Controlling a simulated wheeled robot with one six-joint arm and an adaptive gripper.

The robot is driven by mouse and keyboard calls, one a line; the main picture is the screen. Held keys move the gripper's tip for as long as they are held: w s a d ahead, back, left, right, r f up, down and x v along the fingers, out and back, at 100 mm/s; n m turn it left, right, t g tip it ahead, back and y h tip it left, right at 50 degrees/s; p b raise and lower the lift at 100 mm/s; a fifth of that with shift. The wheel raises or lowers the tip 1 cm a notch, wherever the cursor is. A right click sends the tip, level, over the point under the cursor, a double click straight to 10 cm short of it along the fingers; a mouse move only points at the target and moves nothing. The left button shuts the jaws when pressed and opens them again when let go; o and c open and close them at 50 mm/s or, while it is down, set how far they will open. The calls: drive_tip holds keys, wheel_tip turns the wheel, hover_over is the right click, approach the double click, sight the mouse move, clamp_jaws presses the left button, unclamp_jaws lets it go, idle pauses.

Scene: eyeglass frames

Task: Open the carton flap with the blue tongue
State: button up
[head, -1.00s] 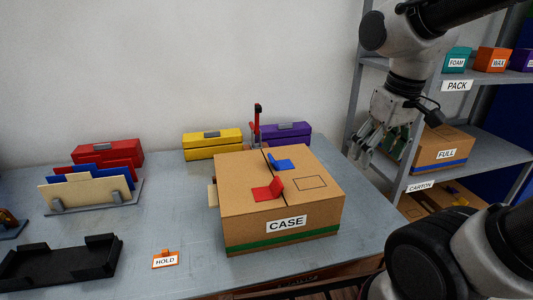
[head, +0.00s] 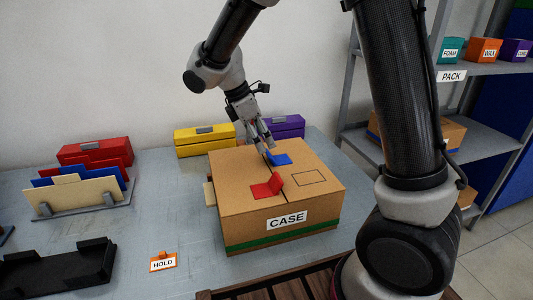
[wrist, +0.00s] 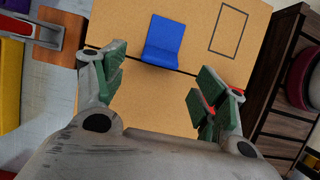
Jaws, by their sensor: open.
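The carton (head: 240,206) marked CASE stands closed on the table, with a dark seam between its two top flaps. The blue tongue (head: 281,159) stands at the seam toward the back of the top. It also shows in the wrist view (wrist: 165,40), ahead of and between my fingers. The red tongue (head: 266,187) is nearer the front; in the wrist view it is mostly hidden by my right finger. My gripper (head: 268,148) is open and empty, above the carton top close to the blue tongue. I cannot tell whether a finger touches the tongue.
Yellow (head: 205,141) and purple (head: 285,127) boxes stand behind the carton. A file rack (head: 82,203), a black tray (head: 60,268) and a HOLD tag (head: 163,262) are to the left. The shelf (head: 485,150) is at right. Bare table lies left of the carton.

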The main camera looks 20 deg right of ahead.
sight(268, 152)
drive_tip(key=x, duration=0.6)
drive_tip(key=shift+d+f, duration=0.1)
drive_tip(key=shift+f, duration=0.15)
drive_tip(key=shift+r, duration=0.1)
drive_tip(key=c, duration=1.4)
